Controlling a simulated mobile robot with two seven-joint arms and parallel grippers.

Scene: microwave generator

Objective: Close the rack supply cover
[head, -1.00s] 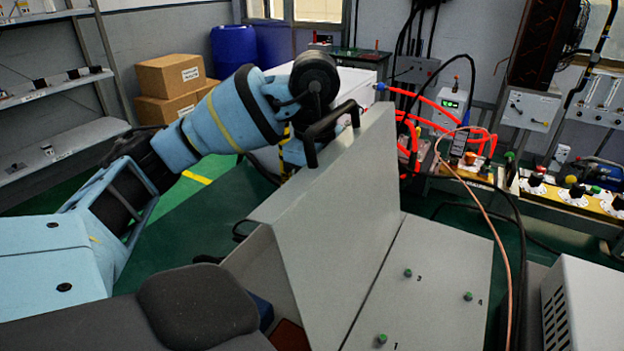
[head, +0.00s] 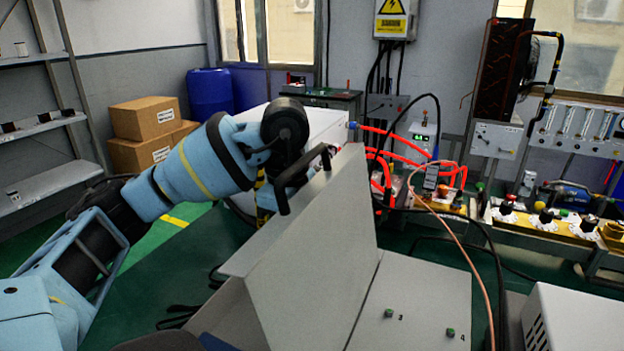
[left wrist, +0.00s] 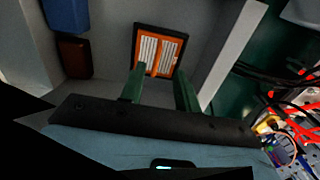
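The rack supply cover (head: 325,235) is a flat grey panel raised steeply in the middle of the head view, with a black handle (head: 300,178) at its upper left edge. The grey rack supply top (head: 415,300), with green knobs, lies to its right. My left arm reaches the cover from the left, its dark end close to the handle. The fingers are hidden in the head view. In the left wrist view my left gripper (left wrist: 160,72) shows two green fingers apart, with nothing between them, facing a grey interior with an orange-framed part (left wrist: 160,50). My right gripper is out of view.
A white box (head: 575,318) stands at the right front. A copper-coloured cable (head: 465,245) and a black cable run past the rack top's right side. Red hoses (head: 400,150) and a bench with knobs (head: 550,225) are behind. Green floor is open at left.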

